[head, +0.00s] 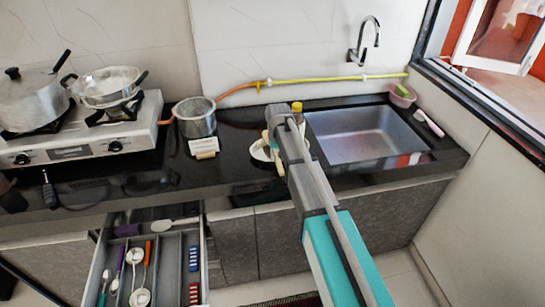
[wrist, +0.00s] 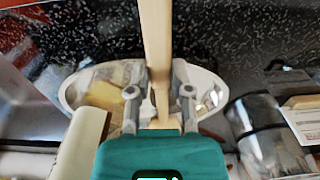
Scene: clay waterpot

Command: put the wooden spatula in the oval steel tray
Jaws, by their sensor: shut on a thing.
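The wooden spatula (wrist: 156,35) runs upright through the middle of the wrist view. My gripper (wrist: 159,92) is shut on it, with a finger on each side. The oval steel tray (wrist: 82,88) lies behind and below the fingers in the wrist view, and the spatula crosses in front of it. Whether the spatula touches the tray cannot be told. In the head view the tray (head: 258,152) sits on the black counter left of the sink, partly hidden by my arm. A pale wooden part of the spatula (head: 279,162) shows beside my arm.
A steel pot (head: 195,118) and a small white card (head: 203,147) stand left of the tray. The sink (head: 365,135) is to the right. A yellow-capped bottle (head: 297,107) stands behind my arm. An open cutlery drawer (head: 178,265) juts out at lower left.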

